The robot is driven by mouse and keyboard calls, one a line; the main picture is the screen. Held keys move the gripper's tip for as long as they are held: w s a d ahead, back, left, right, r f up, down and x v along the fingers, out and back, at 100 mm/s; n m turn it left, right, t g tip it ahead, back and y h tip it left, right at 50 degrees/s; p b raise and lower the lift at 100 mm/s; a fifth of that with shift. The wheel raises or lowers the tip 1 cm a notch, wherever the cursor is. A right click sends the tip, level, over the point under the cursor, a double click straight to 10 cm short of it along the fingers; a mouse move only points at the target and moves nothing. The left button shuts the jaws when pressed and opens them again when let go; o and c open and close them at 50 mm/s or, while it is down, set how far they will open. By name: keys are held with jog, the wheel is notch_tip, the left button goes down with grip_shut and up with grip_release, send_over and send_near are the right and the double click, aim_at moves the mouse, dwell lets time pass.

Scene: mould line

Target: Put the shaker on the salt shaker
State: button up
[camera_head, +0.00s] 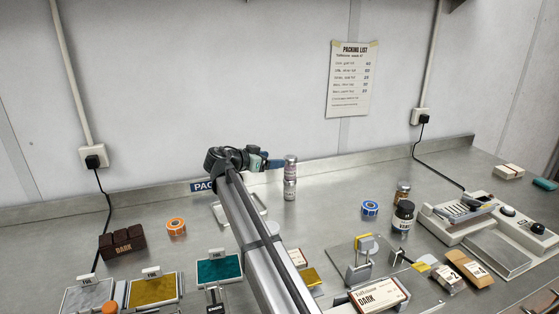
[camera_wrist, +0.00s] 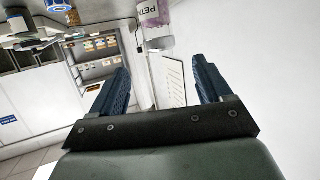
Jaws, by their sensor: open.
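A shaker with a pinkish-purple label (camera_head: 291,171) appears to stand upright on top of a second shaker with a pale label, likely the salt shaker (camera_head: 290,190), near the back wall. The two look lined up in one column. My gripper (camera_head: 274,163) is open just left of the upper shaker, at about its height. In the wrist view, which is turned over, the purple-labelled shaker (camera_wrist: 154,13) shows at the top edge, beyond the gap between the blue fingers of my gripper (camera_wrist: 161,78). Nothing is between the fingers. The lower shaker is not clearly seen there.
An orange tape roll (camera_head: 176,226) and dark block (camera_head: 122,245) lie left. A blue tape roll (camera_head: 370,208), a dark jar (camera_head: 403,218) and a scale (camera_head: 497,250) stand right. The counter right around the shakers is clear. The wall is close behind.

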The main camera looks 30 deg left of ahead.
jog(key=shift+v, duration=1.7)
